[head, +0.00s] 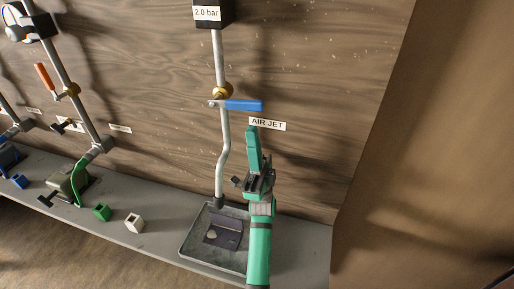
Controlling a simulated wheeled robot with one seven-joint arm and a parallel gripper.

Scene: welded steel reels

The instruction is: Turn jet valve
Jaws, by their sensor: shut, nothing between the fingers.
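The jet valve has a blue lever handle (244,105) and a brass body (222,90) on a vertical grey pipe (224,140) against the wooden wall. The lever points right, across the pipe. A label reading "AIR JET" (267,124) is on the wall below and right of the lever. My green arm rises from the bottom, and my gripper (253,130) points up just below the lever, left of the label. The gripper is shut and empty. A small gap shows between its tip and the lever; depth is hard to judge.
A grey tray (188,246) with a dark hinged piece (222,231) sits on the shelf under the pipe. A white block (134,222) and a green block (102,212) lie left. An orange-handled valve (44,77) is further left. A brown panel (440,150) bounds the right.

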